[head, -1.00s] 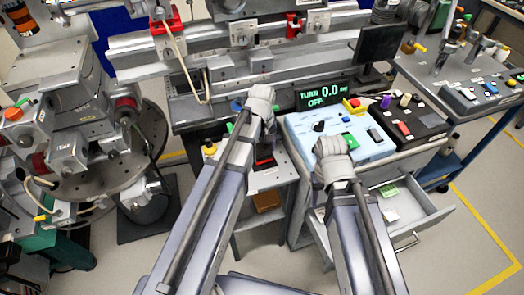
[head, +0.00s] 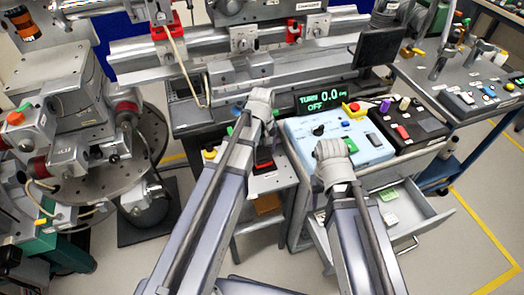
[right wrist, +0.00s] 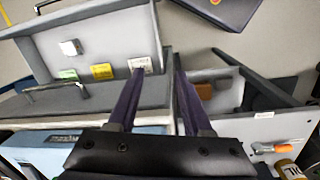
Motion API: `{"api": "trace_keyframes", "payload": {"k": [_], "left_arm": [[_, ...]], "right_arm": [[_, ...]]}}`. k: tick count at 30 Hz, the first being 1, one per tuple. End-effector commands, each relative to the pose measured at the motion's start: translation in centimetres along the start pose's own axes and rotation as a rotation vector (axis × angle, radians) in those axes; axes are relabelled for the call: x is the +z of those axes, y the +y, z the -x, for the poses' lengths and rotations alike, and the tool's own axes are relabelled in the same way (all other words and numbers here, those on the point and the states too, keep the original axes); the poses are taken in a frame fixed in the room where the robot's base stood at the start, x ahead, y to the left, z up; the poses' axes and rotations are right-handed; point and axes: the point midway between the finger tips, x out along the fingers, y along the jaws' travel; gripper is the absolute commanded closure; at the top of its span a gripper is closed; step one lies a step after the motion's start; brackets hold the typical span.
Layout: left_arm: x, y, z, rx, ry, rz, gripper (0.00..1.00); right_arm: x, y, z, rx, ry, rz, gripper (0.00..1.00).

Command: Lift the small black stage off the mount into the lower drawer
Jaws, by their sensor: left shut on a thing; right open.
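My left gripper (head: 262,98) is at the bench edge, left of the green display. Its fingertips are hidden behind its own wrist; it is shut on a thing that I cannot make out. I cannot clearly pick out the small black stage or its mount. My right gripper (head: 331,150) is over the cabinet's front edge; in the right wrist view it (right wrist: 160,72) is open and empty. An open grey drawer (head: 437,212) is below it, and also shows in the right wrist view (right wrist: 112,22). Whether it is the lower one I cannot tell.
A blue control box (head: 368,152) and a black control box (head: 425,132) stand on the cabinet. The drawer holds coloured labels and a small white block (right wrist: 70,47). A small stand with a red-and-black thing (head: 264,162) is left of the cabinet. Open floor lies right of the drawer.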

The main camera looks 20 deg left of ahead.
Motion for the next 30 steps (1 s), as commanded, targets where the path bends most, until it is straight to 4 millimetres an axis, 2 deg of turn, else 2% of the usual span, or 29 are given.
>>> {"api": "trace_keyframes", "payload": {"k": [12, 18, 30], "left_arm": [[0.0, 0.0, 6.4, 0.000, 0.000, 0.000, 1.00], [0.0, 0.0, 8.9, 0.000, 0.000, 0.000, 1.00], [0.0, 0.0, 9.2, 0.000, 0.000, 0.000, 1.00]], "right_arm": [[0.4, 0.6, 6.4, 0.000, 0.000, -0.001, 0.50], [0.5, 0.8, 8.8, 0.000, 0.000, -0.001, 0.50], [0.5, 0.9, 9.2, 0.000, 0.000, 0.000, 0.50]]}}
